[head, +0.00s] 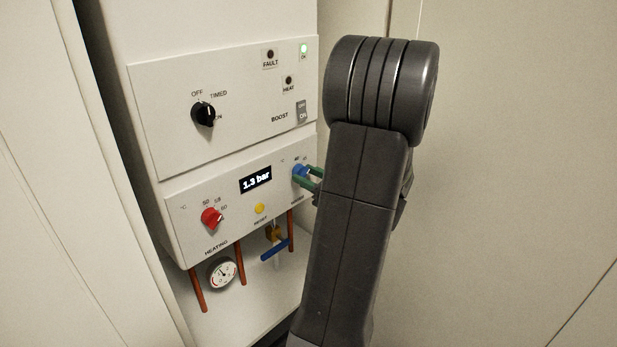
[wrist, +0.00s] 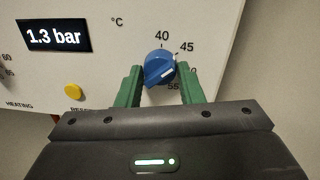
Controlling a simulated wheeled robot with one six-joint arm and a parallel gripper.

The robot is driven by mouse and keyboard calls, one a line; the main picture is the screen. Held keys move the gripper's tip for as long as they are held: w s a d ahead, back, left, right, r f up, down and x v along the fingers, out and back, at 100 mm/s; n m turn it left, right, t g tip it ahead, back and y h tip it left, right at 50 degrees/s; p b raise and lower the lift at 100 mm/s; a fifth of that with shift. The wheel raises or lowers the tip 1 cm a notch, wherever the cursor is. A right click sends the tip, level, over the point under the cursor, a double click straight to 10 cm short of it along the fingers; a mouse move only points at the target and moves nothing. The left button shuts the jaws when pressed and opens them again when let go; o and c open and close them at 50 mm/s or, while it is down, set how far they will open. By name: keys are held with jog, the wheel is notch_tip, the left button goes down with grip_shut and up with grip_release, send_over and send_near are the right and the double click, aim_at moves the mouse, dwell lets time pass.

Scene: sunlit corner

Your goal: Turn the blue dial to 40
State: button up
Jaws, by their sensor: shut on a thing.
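The blue dial (head: 299,170) is on the right of the lower white panel in the head view. In the wrist view the blue dial (wrist: 158,64) sits between the two green fingers of my gripper (wrist: 161,76). My gripper (head: 308,179) is shut on it. The dial's white mark points right and slightly up, roughly toward the partly hidden number below 45. The number 40 is straight above the dial, 45 at its upper right and 55 partly covered at its lower right.
A display (head: 256,180) reads 1.3 bar. A yellow button (head: 260,208) and a red heating dial (head: 211,217) are to the left. A blue-handled valve (head: 274,249), copper pipes and a gauge (head: 223,273) hang below. A black knob (head: 203,114) is on the upper panel.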

jog(key=shift+f, duration=0.1)
jog(key=n+b, duration=0.4)
jog(key=b, duration=0.2)
jog(key=shift+f+n, duration=0.1)
jog(key=shift+n, duration=0.2)
jog(key=shift+r+n+h+b, duration=0.15)
jog(key=shift+n+b, duration=1.1)
jog(key=shift+b, duration=0.25)
jog(key=shift+r+n+h+b, duration=0.15)
jog(key=shift+n+b, duration=1.1)
jog(key=shift+b, duration=0.25)
jog(key=o, duration=1)
jog(key=shift+c, duration=0.2)
